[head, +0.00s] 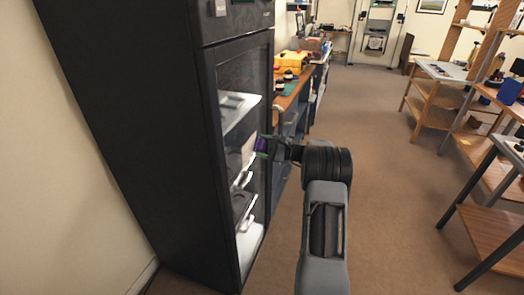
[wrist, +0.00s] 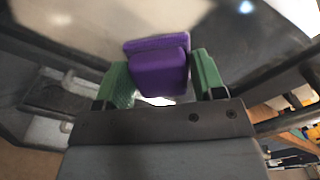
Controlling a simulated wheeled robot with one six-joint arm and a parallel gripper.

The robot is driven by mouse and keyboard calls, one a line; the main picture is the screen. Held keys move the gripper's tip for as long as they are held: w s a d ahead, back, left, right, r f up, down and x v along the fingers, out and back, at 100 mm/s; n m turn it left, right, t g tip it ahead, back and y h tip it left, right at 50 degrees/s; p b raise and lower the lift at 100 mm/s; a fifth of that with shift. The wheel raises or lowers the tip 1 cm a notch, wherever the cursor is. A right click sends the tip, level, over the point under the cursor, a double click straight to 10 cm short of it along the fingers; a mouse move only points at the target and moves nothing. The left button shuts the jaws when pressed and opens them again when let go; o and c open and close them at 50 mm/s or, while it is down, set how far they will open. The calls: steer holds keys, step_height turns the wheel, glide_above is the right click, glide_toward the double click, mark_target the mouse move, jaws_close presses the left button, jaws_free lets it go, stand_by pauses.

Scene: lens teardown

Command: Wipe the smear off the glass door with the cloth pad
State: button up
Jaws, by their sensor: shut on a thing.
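The glass door (head: 232,88) is the front of a tall black cabinet at the left of the head view. My gripper (head: 266,146) is at the door's right part, about mid-height. In the wrist view my gripper (wrist: 160,82) has green fingers on both sides of a purple cloth pad (wrist: 158,70) and is shut on it. I cannot make out the smear for certain; a pale blurred area (wrist: 140,15) shows beyond the pad.
Shelves with objects show through the glass. A wooden-topped bench (head: 292,90) with a yellow case (head: 293,60) stands behind the cabinet's right side. Tables and wooden shelving (head: 440,90) stand at the right. The carpet floor (head: 390,200) between is clear.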

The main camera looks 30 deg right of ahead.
mark_target(259, 137)
steer(key=shift+w+d, duration=0.15)
steer(key=shift+w, duration=0.1)
steer(key=shift+r+p, duration=0.35)
steer(key=shift+r, duration=0.45)
steer(key=shift+s+a+b, duration=0.55)
steer(key=shift+s+a, duration=0.55)
steer(key=shift+s, duration=0.2)
steer(key=shift+s+a+b, duration=0.3)
steer(key=shift+s+a, duration=0.3)
steer(key=shift+a, duration=0.2)
steer(key=shift+s+a+b, duration=0.25)
steer(key=shift+s+a, duration=0.3)
steer(key=shift+a, duration=0.2)
steer(key=shift+s+a+b, duration=0.85)
steer(key=shift+s+a, duration=1.35)
steer(key=shift+a, duration=0.2)
steer(key=shift+r+p, duration=0.5)
steer(key=shift+r, duration=0.25)
steer(key=shift+w+d, duration=1.7)
steer(key=shift+d, duration=0.25)
steer(key=shift+w+d, duration=1.7)
steer(key=shift+d, duration=0.2)
steer(key=shift+w+d+p, duration=0.55)
steer(key=shift+w+d, duration=0.65)
steer(key=shift+w, duration=0.05)
